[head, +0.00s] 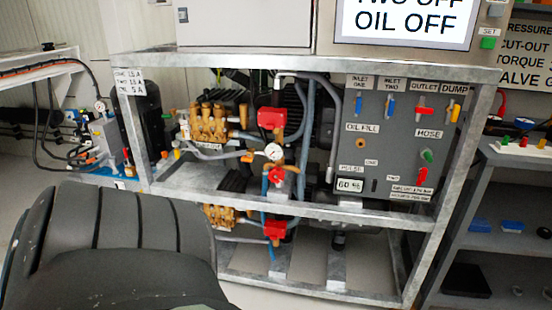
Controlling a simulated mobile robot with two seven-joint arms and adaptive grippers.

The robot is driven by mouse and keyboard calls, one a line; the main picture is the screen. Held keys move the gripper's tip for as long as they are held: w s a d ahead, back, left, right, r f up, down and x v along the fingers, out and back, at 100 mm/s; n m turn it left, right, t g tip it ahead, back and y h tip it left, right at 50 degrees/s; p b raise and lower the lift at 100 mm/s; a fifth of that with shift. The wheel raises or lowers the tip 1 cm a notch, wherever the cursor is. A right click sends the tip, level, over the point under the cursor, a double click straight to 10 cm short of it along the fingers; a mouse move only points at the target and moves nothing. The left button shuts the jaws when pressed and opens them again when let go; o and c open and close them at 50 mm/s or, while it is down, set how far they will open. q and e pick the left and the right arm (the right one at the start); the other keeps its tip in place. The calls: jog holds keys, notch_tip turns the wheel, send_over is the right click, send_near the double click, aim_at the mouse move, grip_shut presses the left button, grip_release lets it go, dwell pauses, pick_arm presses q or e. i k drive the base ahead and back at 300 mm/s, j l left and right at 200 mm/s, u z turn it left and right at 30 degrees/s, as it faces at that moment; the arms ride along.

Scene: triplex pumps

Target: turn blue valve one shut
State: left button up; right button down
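The blue valve one handle (359,105) is on the grey control panel (375,150), under the label INLET ONE (360,82). The blue lever stands roughly upright in the picture. A second blue handle (390,107) sits just to its right under INLET TWO and stands much the same way. Neither of my grippers shows in the head view, and nothing touches the blue handles.
The panel also carries a red outlet handle (422,110), a yellow dump handle (453,111) and a green handle (427,156). A galvanised frame (465,150) surrounds it. Pumps with brass heads (208,127) stand left. A dark ribbed shape covers the lower left.

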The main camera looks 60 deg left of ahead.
aim_at(359, 99)
jog(key=u, duration=1.4)
jog(key=j, duration=0.15)
jog(key=k+z, duration=0.05)
